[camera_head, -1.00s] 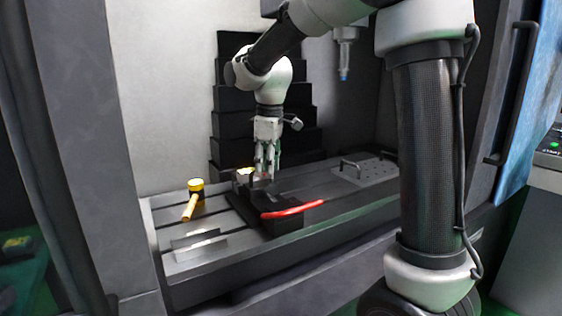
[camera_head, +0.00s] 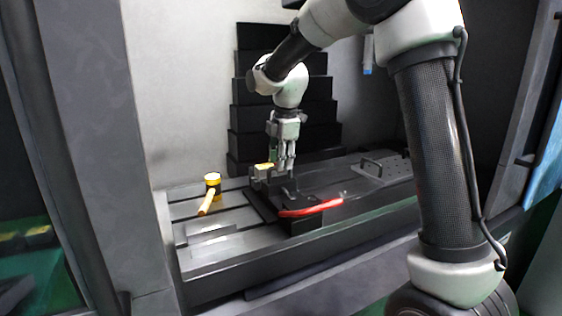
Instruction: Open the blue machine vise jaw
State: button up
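The machine vise (camera_head: 297,224) sits on the slotted machine table. Its body looks dark, almost black, rather than blue, and a curved red handle (camera_head: 312,209) lies along its near side. A metal block with a yellow top (camera_head: 261,170) shows at the vise's back left. My gripper (camera_head: 284,168) points straight down over the back of the vise, just right of that block. Its fingers look close together, and I cannot tell whether they are open or touch anything. The jaw gap is too small and dark to make out.
A yellow-headed mallet (camera_head: 209,193) lies on the table (camera_head: 240,257) left of the vise. A perforated plate with a handle (camera_head: 380,171) lies at the back right. Stepped black covers rise behind. A grey machine frame (camera_head: 110,150) stands at the left.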

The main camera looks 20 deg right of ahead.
jog(key=shift+f, duration=0.3)
grip_shut()
jog(key=s, duration=0.3)
jog(key=shift+s+d, duration=0.4)
grip_release()
